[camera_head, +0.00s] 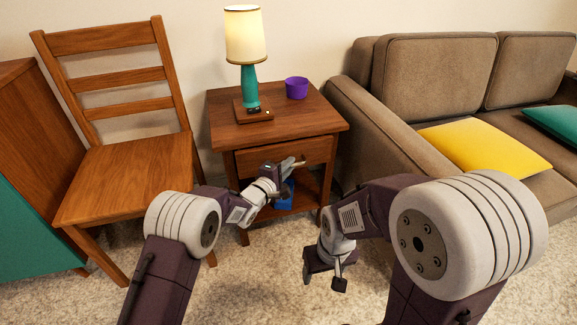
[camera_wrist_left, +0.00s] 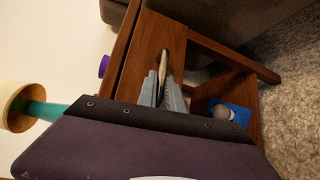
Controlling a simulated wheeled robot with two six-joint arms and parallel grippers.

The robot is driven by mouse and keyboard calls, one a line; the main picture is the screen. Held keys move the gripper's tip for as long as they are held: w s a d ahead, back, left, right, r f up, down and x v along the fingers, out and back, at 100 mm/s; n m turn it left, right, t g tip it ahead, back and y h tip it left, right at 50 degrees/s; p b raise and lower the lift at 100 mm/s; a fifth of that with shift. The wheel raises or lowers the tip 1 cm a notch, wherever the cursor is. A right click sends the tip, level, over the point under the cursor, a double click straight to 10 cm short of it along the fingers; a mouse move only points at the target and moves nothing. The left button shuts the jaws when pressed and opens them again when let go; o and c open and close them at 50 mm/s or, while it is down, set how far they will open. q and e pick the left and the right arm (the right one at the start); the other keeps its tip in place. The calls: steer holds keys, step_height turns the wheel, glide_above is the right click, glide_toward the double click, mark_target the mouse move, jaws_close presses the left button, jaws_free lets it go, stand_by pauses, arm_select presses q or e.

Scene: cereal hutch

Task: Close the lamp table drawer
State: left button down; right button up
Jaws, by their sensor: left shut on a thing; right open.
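The brown wooden lamp table (camera_head: 222,131) stands between the chair and the sofa. Its drawer (camera_head: 315,150) is at the front below the tabletop; the drawer front also shows in the left wrist view (camera_wrist_left: 153,38). Any gap between drawer and frame is too small to tell. My left gripper (camera_head: 289,165) is at the drawer front, shut on the pale bar handle (camera_head: 299,162). In the left wrist view its grey fingers (camera_wrist_left: 163,88) are around the handle (camera_wrist_left: 163,66). My right gripper (camera_head: 325,281) is open and empty, low over the carpet, apart from the table.
A teal lamp (camera_head: 249,88) and purple cup (camera_head: 297,88) stand on the tabletop. A blue item (camera_head: 285,196) is on the lower shelf. A wooden chair (camera_head: 125,180) is left, a brown sofa (camera_head: 390,125) right. Carpet in front is clear.

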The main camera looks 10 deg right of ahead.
mark_target(284, 158)
arm_select(q)
steer(key=w+p, duration=0.2)
steer(key=w, duration=0.1)
steer(key=shift+w+a, duration=0.15)
steer(key=shift+w, duration=0.15)
steer(key=shift+r, duration=0.1)
steer(key=shift+w, duration=0.1)
steer(key=c, duration=1.8)
jaws_free()
